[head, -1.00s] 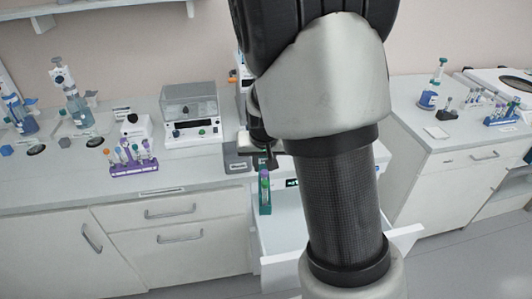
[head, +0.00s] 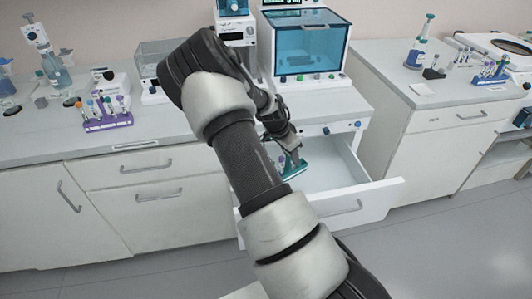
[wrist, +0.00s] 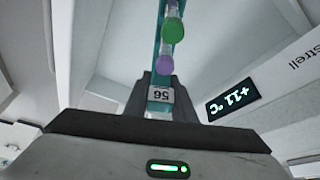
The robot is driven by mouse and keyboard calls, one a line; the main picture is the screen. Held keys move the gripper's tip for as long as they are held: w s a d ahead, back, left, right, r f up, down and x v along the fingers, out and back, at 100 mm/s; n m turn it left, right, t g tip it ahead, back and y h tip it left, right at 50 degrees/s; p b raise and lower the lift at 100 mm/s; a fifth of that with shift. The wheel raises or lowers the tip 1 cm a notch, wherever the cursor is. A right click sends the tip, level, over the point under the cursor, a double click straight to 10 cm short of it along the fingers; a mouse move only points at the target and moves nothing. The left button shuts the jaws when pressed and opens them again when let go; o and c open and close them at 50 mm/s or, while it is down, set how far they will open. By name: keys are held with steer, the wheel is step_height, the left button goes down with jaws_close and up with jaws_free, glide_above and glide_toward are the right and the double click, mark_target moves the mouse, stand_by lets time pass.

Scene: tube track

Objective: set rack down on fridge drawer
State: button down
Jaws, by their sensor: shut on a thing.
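My gripper (head: 289,146) is shut on a teal tube rack (head: 294,169), pointing down into the open fridge drawer (head: 366,204). The rack is over the drawer's left part; I cannot tell whether it touches the drawer floor. In the wrist view, the gripper (wrist: 160,92) grips the rack near a label reading 56. A green-capped tube (wrist: 173,30) and a purple-capped tube (wrist: 165,64) show in the rack. My arm hides the drawer's left side in the head view.
A blue-windowed machine (head: 305,45) stands on the counter above the drawer. A purple tube rack (head: 108,122) stands on the left counter. The drawer's middle and right are clear.

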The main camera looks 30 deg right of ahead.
steer(key=s+d+f+m+g+b, duration=0.1)
steer(key=d+f+m+b, duration=0.2)
steer(key=d+f, duration=0.4)
steer(key=shift+s+d+f+m+g, duration=0.35)
steer(key=shift+f+m, duration=0.55)
steer(key=shift+f, duration=1.3)
steer(key=shift+w+f+b, duration=0.1)
steer(key=shift+f+b, duration=0.8)
steer(key=shift+b, duration=0.65)
steer(key=c, duration=1.4)
jaws_free()
steer(key=p+v, duration=0.2)
steer(key=v, duration=1.5)
steer(key=shift+w+r, duration=0.1)
steer(key=shift+r, duration=0.15)
